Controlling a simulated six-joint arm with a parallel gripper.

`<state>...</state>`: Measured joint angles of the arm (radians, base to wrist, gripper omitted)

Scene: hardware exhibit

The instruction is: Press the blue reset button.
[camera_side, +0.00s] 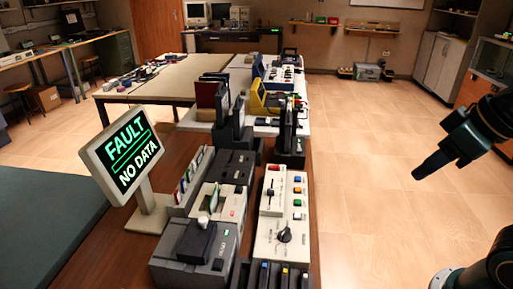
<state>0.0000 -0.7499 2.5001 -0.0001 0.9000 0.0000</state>
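A cream control panel (269,241) lies on the near bench. A black dial and a slider are also on this panel. My gripper (417,174) is in the air over the floor to the right of the bench, well apart from the panel. Its dark fingers show as one narrow tapered shape, together and empty, pointing down and left.
A tilted screen (124,155) on the left reads "FAULT NO DATA". Several dark upright devices and boxes crowd the bench around the panel. Another device with coloured buttons (288,72) stands farther back. The tiled floor (365,215) between bench and arm is clear.

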